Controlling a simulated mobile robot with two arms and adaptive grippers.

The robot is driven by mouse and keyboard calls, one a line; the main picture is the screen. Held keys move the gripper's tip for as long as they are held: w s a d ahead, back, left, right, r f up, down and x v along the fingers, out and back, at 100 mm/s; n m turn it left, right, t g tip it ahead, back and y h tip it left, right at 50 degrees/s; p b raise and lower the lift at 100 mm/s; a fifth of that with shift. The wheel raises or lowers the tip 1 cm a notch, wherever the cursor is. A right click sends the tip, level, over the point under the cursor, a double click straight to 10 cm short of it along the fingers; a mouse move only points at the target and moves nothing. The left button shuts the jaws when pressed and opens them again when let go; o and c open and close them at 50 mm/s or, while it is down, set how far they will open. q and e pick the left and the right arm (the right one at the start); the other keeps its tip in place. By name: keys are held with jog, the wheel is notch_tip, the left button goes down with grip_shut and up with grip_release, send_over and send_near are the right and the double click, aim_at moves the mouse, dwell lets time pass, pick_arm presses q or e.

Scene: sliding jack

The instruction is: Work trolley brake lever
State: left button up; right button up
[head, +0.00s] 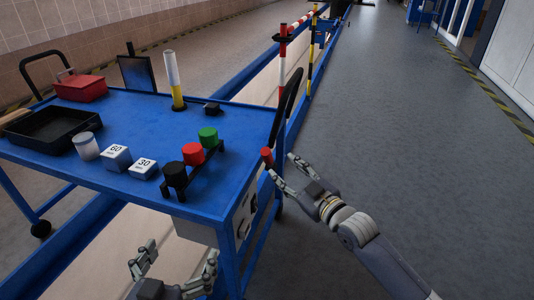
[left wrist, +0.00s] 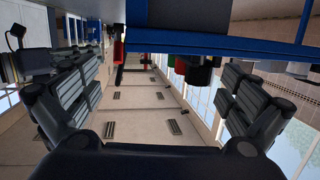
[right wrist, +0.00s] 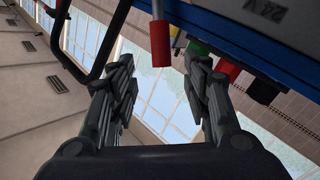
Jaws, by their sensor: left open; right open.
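The blue trolley (head: 130,195) stands at the left of the head view. A short lever with a red grip (head: 267,156), which looks like the brake lever, is at its right end. My right gripper (head: 281,165) is open just right of this grip, one finger close to it. In the right wrist view the red grip (right wrist: 160,43) is beyond the fingertips, between their lines; contact cannot be told. My left gripper (head: 182,250) is open and empty in front of the trolley's near side, below its top. In the left wrist view its fingers (left wrist: 165,95) are spread.
The trolley top carries a black tray (head: 40,143), a red box (head: 82,89), marked blocks (head: 117,158), black, red and green knobs (head: 193,153), and a yellow-white cylinder (head: 174,80). A black push handle (head: 290,95) rises at the right end. Floor to the right is clear.

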aim_at(269, 157)
jog(key=b+x, duration=0.1)
jog(key=x, duration=0.3)
jog(key=shift+w+a, duration=0.2)
jog(key=shift+a, duration=0.05)
jog(key=b+x, duration=0.1)
jog(key=x, duration=0.3)
jog(key=shift+w+b, duration=0.15)
jog(key=shift+b, duration=0.15)
pick_arm(q)
notch_tip(269, 157, up, 13)
jog(key=s+d+t+h, duration=0.1)
jog(key=t+h, duration=0.1)
jog(key=t, duration=0.5)
jog(key=shift+s+d+t+h, duration=0.15)
jog(key=shift+s+t+h, duration=0.1)
jog(key=shift+t+h, duration=0.05)
pick_arm(e)
jog(key=shift+w+a, duration=0.25)
jog(key=shift+w, duration=0.1)
pick_arm(q)
jog(key=shift+r, duration=0.1)
pick_arm(e)
grip_shut()
